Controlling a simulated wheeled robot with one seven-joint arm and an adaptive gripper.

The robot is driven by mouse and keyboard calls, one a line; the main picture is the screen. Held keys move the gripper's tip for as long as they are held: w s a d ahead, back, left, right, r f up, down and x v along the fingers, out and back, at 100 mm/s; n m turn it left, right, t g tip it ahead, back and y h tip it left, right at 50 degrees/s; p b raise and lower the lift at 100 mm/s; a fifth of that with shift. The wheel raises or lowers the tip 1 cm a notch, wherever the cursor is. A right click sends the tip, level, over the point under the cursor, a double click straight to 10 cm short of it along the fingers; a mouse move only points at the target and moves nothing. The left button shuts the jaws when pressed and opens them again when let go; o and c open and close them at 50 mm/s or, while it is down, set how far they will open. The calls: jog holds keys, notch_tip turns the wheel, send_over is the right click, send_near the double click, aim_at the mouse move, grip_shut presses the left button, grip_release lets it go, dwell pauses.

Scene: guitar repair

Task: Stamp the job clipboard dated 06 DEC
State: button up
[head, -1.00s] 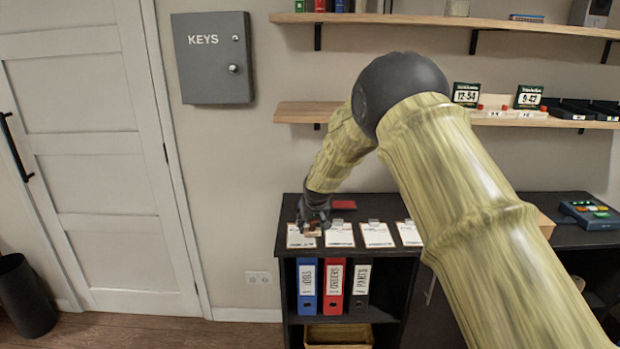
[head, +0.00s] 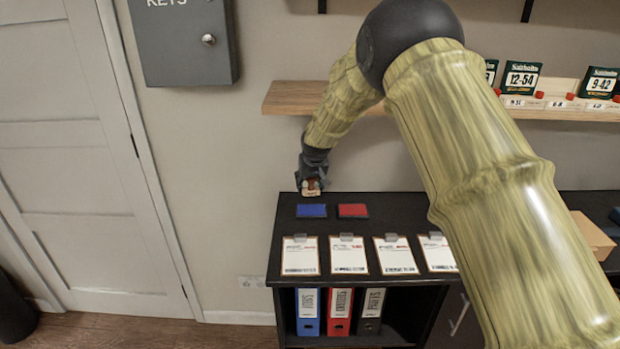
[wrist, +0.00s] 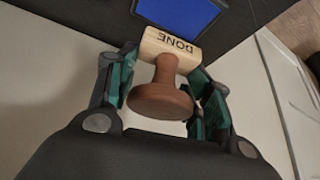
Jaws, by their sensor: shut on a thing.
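My gripper (head: 312,184) is shut on a stamp (head: 313,193) with a pale wooden block lettered DONE and a brown round handle. The wrist view shows the stamp (wrist: 168,50) between the two fingers (wrist: 164,75). It is held at the back left of the black cabinet top, just behind the blue ink pad (head: 311,211). The blue pad also shows at the top of the wrist view (wrist: 180,13). Several clipboards lie in a row: leftmost (head: 300,258), second (head: 348,257), third (head: 396,257), rightmost (head: 437,254). Their dates are too small to read.
A red ink pad (head: 352,211) lies right of the blue one. A wall shelf (head: 290,98) and a grey key cabinet (head: 185,45) are above. Binders (head: 340,311) stand below the top. A cardboard box (head: 592,235) is at the right. The strip between pads and clipboards is clear.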

jog(key=shift+s+r+b, duration=0.35)
jog(key=shift+s+r, duration=0.15)
jog(key=b, duration=0.1)
send_over(310, 206)
jog(key=f, duration=0.4)
jog(key=shift+w+d, duration=0.1)
jog(key=shift+w, duration=0.2)
jog(key=shift+f+b, duration=0.35)
jog(key=shift+b, duration=0.05)
jog(key=shift+s+f+b, duration=0.25)
jog(key=shift+s+b, duration=0.05)
jog(key=shift+s, duration=0.1)
jog(key=shift+w+f, duration=0.2)
jog(key=shift+f, duration=0.3)
jog(key=shift+s+r, duration=0.15)
jog(key=shift+r, duration=0.05)
jog(key=shift+f, duration=0.55)
